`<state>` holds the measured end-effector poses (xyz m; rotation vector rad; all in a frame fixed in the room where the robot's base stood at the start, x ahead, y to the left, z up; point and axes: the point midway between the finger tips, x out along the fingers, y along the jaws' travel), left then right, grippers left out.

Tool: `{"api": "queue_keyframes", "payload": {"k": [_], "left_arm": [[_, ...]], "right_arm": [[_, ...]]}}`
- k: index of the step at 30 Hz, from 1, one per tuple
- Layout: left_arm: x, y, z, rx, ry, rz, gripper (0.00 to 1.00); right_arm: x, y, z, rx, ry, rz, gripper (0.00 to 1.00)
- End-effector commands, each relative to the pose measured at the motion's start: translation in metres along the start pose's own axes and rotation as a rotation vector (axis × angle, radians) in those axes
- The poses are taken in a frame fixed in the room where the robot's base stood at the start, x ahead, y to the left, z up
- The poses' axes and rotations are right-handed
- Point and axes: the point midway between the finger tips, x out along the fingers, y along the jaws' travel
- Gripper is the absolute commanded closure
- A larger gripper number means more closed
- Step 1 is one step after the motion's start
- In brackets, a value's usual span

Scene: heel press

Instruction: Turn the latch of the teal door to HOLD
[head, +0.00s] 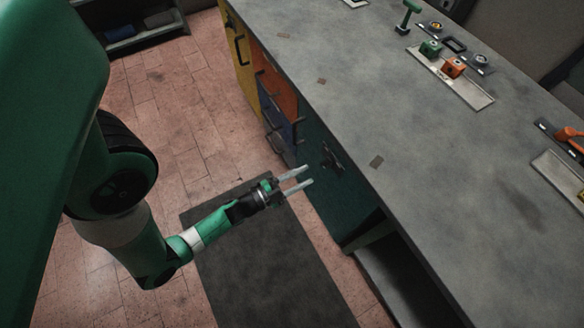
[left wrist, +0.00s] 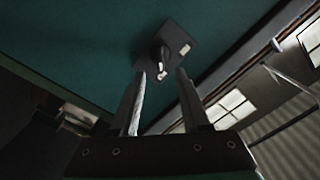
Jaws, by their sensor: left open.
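The teal door (head: 335,190) is on the front of the bench, below the worktop. Its latch (head: 331,158) is a dark piece near the door's top edge. In the left wrist view the latch (left wrist: 162,62) shows as a dark plate with a knob, a pale-tipped lever and a small light label, too small to read. My left gripper (head: 306,176) is open and empty, a short way in front of the door and left of the latch. In the left wrist view its two fingers (left wrist: 160,92) point at the latch, with a gap still visible. My right gripper is not in view.
The grey worktop (head: 400,130) overhangs the door. Blue and orange drawers (head: 278,122) with handles and a yellow door (head: 240,60) sit farther along. An open bay (head: 400,275) is nearer. A dark mat (head: 265,270) covers the clear floor. Small fixtures stand on the worktop.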

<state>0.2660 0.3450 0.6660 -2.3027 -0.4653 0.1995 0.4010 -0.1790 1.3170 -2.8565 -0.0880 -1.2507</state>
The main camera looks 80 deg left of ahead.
Motion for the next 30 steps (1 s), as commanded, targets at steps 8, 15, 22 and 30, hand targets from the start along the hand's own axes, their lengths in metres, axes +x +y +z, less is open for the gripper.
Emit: {"api": "queue_keyframes", "payload": {"k": [8,15,22,30], "left_arm": [[-0.038,-0.006,0.002,0.009,-0.007,-0.014,0.54],[-0.049,-0.001,0.0,0.001,-0.002,-0.003,0.54],[-0.05,0.0,0.0,0.0,0.001,0.0,0.54],[-0.05,0.0,0.0,0.0,0.0,-0.001,0.54]], "right_arm": [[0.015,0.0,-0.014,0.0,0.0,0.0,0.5],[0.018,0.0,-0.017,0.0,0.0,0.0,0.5],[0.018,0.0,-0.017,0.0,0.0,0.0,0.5],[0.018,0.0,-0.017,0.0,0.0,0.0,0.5]]}}
